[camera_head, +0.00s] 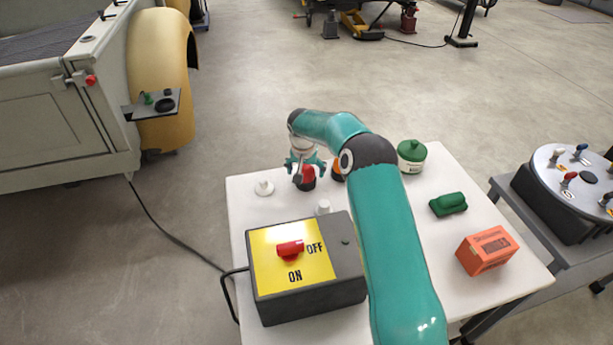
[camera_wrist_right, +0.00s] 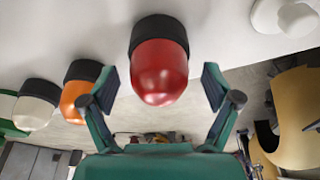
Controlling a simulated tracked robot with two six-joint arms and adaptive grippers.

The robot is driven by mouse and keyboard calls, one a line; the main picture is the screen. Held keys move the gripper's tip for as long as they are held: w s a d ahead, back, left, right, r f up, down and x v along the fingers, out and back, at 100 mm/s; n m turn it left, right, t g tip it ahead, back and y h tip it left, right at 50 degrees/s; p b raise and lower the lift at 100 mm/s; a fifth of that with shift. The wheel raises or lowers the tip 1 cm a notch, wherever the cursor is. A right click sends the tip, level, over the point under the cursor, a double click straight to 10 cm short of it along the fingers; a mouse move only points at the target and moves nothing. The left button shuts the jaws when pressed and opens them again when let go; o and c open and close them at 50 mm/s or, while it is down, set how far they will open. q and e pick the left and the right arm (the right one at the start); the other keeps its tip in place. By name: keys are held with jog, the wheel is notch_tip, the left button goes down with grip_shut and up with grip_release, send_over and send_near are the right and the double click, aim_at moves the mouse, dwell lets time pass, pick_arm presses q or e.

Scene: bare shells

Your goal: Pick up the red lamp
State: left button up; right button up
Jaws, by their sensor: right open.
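The red lamp (camera_head: 307,179), a red dome on a black base, stands on the white table (camera_head: 262,218), partly hidden by my gripper in the head view. In the right wrist view the red lamp (camera_wrist_right: 159,72) is near the centre, between the spread fingers. My right gripper (camera_head: 304,164) is open at the lamp; in the wrist view the fingertips (camera_wrist_right: 160,86) lie on either side, with gaps to the lamp. My left gripper is not in view.
An orange lamp (camera_wrist_right: 76,97) and a white lamp (camera_wrist_right: 34,107) stand beside the red one. A white knob (camera_head: 264,187) is left of it. A switch box (camera_head: 310,300), green jar (camera_head: 411,156), green object (camera_head: 448,204) and orange box (camera_head: 486,251) share the table.

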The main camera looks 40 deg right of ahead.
jog(key=c, duration=1.3)
jog(key=shift+c, duration=0.2)
jog(key=shift+r, duration=0.2)
